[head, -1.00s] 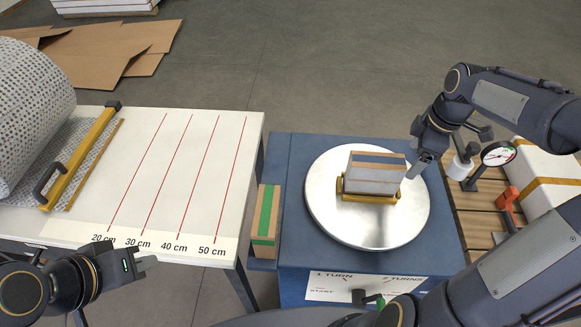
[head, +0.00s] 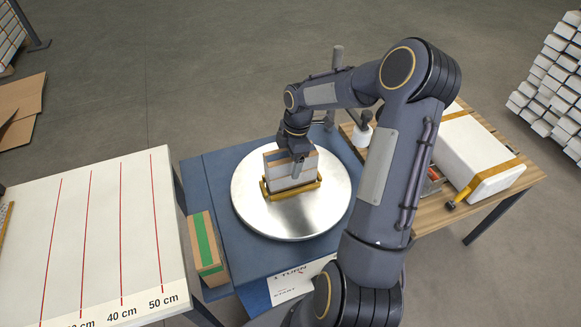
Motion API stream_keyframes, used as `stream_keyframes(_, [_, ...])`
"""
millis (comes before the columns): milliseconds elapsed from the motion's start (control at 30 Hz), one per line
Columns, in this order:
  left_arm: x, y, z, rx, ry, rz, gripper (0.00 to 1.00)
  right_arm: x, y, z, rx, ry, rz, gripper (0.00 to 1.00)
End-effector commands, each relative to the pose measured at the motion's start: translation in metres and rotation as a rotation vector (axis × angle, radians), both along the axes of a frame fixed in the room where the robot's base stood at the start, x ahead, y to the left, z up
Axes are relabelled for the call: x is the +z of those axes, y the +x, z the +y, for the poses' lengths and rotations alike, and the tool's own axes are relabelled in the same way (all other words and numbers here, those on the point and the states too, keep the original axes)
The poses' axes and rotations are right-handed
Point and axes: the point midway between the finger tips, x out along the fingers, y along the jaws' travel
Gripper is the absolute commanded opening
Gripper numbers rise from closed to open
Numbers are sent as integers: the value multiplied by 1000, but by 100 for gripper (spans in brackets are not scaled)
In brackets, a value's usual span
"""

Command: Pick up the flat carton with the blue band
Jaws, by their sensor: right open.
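The flat carton with the blue band (head: 273,170) stands in a yellow cradle (head: 302,191) on the round silver turntable (head: 250,208). Its side looks pale grey, with brown and a dark bluish band towards the top. My right gripper (head: 296,168) is open and reaches down from above at the carton. One finger shows in front of the carton's near side; the other finger is hidden. Whether the finger touches the carton I cannot tell. My left gripper is out of view.
A white table (head: 105,235) with red lines is further left. A wooden table (head: 515,185) at right carries a white block (head: 470,150). My right arm hides part of it.

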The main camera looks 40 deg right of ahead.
Motion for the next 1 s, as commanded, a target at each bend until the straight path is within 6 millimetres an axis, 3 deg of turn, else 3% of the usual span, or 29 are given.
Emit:
stream_keyframes(133, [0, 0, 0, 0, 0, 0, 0, 0, 0, 0, 0, 0, 0, 80])
stream_keyframes(600, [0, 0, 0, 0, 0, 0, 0, 0, 0, 0, 0, 0, 0, 19])
stream_keyframes(1000, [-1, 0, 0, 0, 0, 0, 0, 9, 1, 0, 0, -2, -2, 19])
